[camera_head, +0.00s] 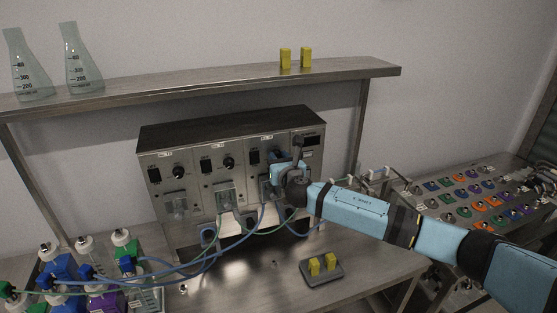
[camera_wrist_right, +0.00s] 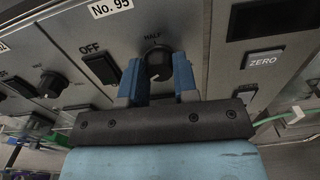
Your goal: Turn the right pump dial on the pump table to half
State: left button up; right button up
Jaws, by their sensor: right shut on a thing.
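The steel pump unit (camera_head: 195,165) stands at the back of the pump table (camera_head: 230,285), with a row of panels that each carry a switch and a black dial. My right gripper (camera_head: 282,163) is at the panel right of the middle and covers most of its dial in the head view. In the right wrist view the gripper (camera_wrist_right: 158,76) has its two blue fingers on either side of a black dial (camera_wrist_right: 157,57), shut on it. "HALF" is printed above this dial, and a white mark shows low on it. My left gripper is not in view.
An "OFF" switch (camera_wrist_right: 103,68) is left of the dial and a "ZERO" button (camera_wrist_right: 263,61) is right of it. Blue and green tubes (camera_head: 240,238) run from the unit to bottles (camera_head: 85,245) at left. A shelf (camera_head: 200,85) spans above. A grey tray (camera_head: 322,273) holds yellow blocks.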

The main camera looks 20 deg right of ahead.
jog(key=m+b, duration=0.1)
jog(key=m, duration=0.1)
jog(key=shift+f+m, duration=0.15)
jog(key=shift+m, duration=0.25)
jog(key=m+b, duration=0.1)
jog(key=m, duration=0.2)
jog(key=shift+m, duration=0.3)
jog(key=m+b, duration=0.1)
jog(key=m, duration=0.2)
jog(key=shift+m, duration=0.4)
jog(key=m+b, duration=0.1)
jog(key=m, duration=0.2)
jog(key=shift+m, duration=0.3)
jog(key=m, duration=0.4)
jog(key=shift+m+b, duration=0.3)
jog(key=shift+b, duration=0.05)
jog(key=m, duration=0.4)
jog(key=shift+m, duration=0.3)
